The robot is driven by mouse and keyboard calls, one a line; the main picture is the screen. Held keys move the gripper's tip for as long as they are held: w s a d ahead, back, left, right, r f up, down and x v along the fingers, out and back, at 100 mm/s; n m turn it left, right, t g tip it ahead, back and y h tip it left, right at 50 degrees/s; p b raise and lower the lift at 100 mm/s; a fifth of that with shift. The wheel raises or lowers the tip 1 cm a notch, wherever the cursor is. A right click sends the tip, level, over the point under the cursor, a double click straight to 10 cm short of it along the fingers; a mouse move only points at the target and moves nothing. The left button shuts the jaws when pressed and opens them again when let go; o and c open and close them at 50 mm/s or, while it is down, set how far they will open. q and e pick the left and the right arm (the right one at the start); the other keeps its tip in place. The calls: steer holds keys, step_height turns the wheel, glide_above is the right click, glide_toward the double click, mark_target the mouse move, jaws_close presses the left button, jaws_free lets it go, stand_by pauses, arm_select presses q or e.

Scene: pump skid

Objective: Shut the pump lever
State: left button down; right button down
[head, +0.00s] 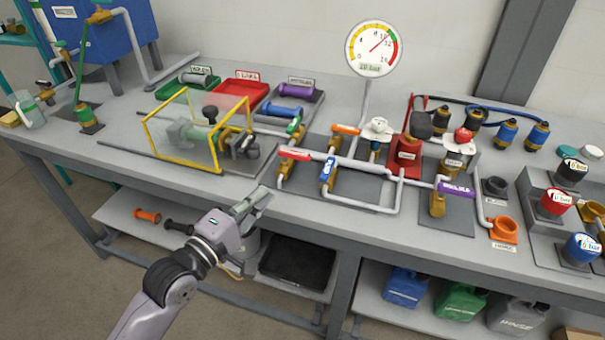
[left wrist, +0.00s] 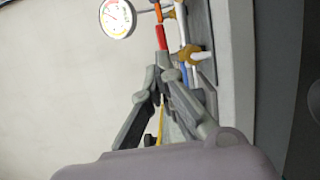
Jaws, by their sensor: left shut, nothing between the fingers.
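Several coloured valve levers sit on the pipework; their labels are too small to read, so I cannot tell which one is the pump lever. A red lever (head: 295,153) lies roughly along its pipe at the bench front. A blue lever (head: 328,170) stands to its right and points across the pipe. My left gripper (head: 262,197) is shut and empty, in front of the bench edge, below and left of the red lever. In the left wrist view the red lever (left wrist: 161,37) shows just beyond the closed fingers (left wrist: 163,78), apart from them.
A clear guard with a yellow frame (head: 181,162) stands left of the levers. A pressure gauge (head: 374,48) rises behind the pipework. Orange (head: 346,129) and purple (head: 457,188) levers are farther right. The grey bench edge (head: 380,228) runs beside my gripper.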

mark_target(327, 172)
arm_select(q)
steer(key=x, duration=1)
steer(key=shift+w+d+p, duration=0.15)
steer(key=shift+w+p, duration=0.05)
steer(key=shift+p, duration=0.15)
steer(key=shift+s+d+p, duration=0.2)
steer(key=shift+s+d, duration=0.1)
steer(key=shift+d, duration=0.3)
steer(key=shift+s+d+p, duration=0.15)
steer(key=shift+s+d, duration=0.15)
steer(key=shift+d, duration=0.3)
steer(key=shift+s+d, duration=0.25)
steer(key=shift+d, duration=0.3)
